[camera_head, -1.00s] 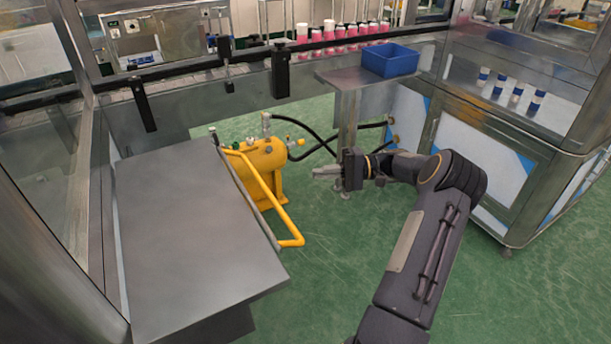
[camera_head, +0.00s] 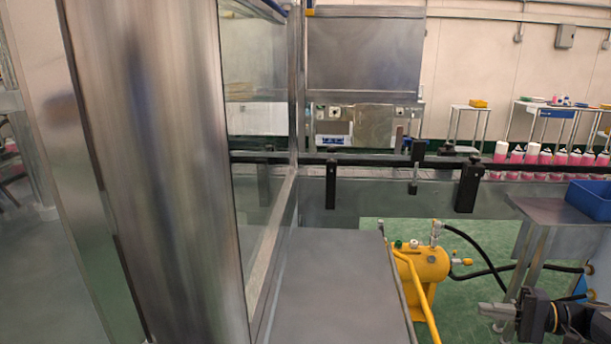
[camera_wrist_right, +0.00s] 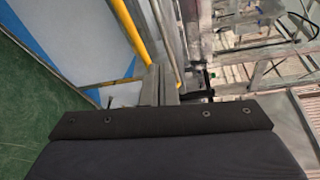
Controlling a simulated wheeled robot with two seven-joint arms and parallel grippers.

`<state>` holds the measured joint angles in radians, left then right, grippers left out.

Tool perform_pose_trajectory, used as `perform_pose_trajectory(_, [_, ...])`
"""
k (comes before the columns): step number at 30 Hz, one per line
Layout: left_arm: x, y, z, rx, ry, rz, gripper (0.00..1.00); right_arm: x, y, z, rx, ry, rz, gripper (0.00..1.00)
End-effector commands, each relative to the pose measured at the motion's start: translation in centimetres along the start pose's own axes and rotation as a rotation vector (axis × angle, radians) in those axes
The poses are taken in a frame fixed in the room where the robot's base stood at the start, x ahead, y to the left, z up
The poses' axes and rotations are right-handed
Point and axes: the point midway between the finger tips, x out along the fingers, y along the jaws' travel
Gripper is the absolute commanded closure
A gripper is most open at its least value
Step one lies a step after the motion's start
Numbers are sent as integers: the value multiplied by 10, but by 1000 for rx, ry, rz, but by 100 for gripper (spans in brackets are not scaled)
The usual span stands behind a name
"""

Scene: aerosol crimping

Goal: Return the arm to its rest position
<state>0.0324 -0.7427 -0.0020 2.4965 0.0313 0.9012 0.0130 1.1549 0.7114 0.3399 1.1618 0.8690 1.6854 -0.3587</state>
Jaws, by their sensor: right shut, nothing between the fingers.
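My right gripper (camera_head: 490,311) is at the lower right of the head view, low beside the small steel stand. Its grey fingers are shut and hold nothing. The dark wrist of my right arm (camera_head: 570,318) runs off the right edge, so most of the arm is out of the picture. In the right wrist view the closed fingers (camera_wrist_right: 160,84) show just above the dark gripper body. My left arm and gripper are not in view.
A steel table (camera_head: 330,285) stands at the bottom centre, with a yellow tank (camera_head: 425,264) and yellow rail right of it. A blue bin (camera_head: 592,199) sits on the steel stand (camera_head: 545,212). Several pink-and-white cans (camera_head: 533,165) line the conveyor. A steel post (camera_head: 160,150) blocks the left.

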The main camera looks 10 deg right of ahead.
Motion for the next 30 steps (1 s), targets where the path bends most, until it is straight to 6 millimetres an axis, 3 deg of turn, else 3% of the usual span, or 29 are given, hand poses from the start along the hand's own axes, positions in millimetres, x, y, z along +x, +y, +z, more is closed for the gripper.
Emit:
perform_pose_trajectory(1, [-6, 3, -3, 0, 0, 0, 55, 24, -24, 15, -10, -36, 71, 100])
perform_pose_trajectory(6, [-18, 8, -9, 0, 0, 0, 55, 97, -70, 90, -50, -109, 392, 100])
perform_pose_trajectory(10, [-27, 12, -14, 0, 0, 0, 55, 125, -86, 158, -136, -105, 614, 100])
perform_pose_trajectory(15, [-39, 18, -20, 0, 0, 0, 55, 132, -86, 243, -308, -46, 825, 100])
perform_pose_trajectory(18, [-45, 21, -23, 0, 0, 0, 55, 128, -77, 284, -426, 3, 899, 100])
perform_pose_trajectory(21, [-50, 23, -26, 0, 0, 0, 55, 123, -65, 312, -537, 50, 933, 100])
perform_pose_trajectory(25, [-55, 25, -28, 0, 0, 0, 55, 119, -49, 333, -641, 92, 942, 100])
perform_pose_trajectory(30, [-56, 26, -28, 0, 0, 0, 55, 118, -40, 342, -696, 115, 939, 100])
